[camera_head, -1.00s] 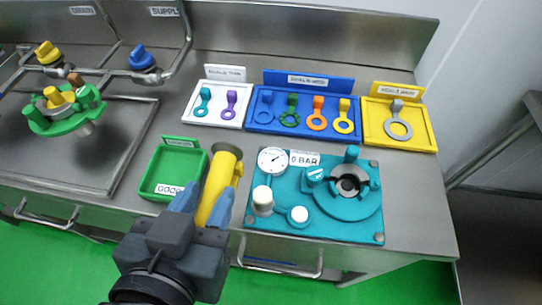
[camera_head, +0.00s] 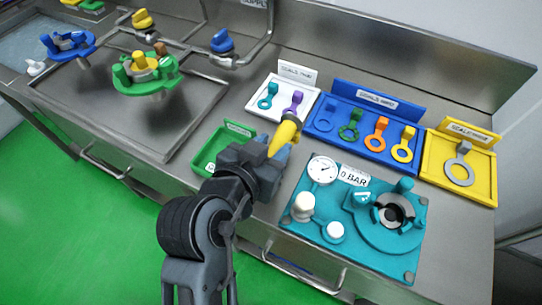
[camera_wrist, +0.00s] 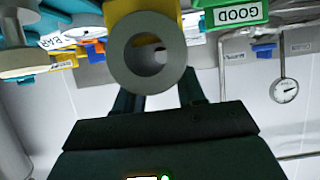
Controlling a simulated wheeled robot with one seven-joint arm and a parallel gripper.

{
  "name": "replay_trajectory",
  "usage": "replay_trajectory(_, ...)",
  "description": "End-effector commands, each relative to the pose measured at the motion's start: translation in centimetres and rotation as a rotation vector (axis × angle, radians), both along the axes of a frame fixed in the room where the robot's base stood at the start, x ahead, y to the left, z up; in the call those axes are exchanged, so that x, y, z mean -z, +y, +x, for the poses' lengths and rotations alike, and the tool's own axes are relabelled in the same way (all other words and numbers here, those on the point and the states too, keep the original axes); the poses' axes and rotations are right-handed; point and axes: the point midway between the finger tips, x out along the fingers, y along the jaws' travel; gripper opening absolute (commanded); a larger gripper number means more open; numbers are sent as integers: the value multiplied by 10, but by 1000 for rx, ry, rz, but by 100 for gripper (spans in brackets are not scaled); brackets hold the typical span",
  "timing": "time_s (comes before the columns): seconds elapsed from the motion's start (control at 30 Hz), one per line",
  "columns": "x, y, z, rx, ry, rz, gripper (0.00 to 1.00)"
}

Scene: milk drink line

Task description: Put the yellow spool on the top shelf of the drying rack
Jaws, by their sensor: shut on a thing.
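The yellow spool (camera_head: 283,137) is held in my gripper (camera_head: 273,157), above the counter between the green tray and the teal gauge plate. I cannot make out the drying rack in either view.
A green tray (camera_head: 203,163) lies left of my gripper, partly covered by it. White, blue (camera_head: 318,136) and yellow (camera_head: 432,180) seal trays stand at the back. The gauge plate (camera_head: 342,253) lies right.

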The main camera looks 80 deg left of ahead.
Motion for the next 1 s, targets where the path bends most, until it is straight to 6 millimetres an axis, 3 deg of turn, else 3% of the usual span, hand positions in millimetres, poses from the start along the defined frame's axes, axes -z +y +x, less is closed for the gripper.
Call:
replay_trajectory(0.3,36,-1,0,-1,-1,-2,0)
replay_trajectory(0.67,40,-1,0,-1,-1,0,0)
replay_trajectory(0.7,40,-1,0,-1,0,-1,42)
replay_trajectory(0.93,40,-1,0,0,0,-1,64)
replay_trajectory(1.0,40,-1,0,0,0,-1,65)
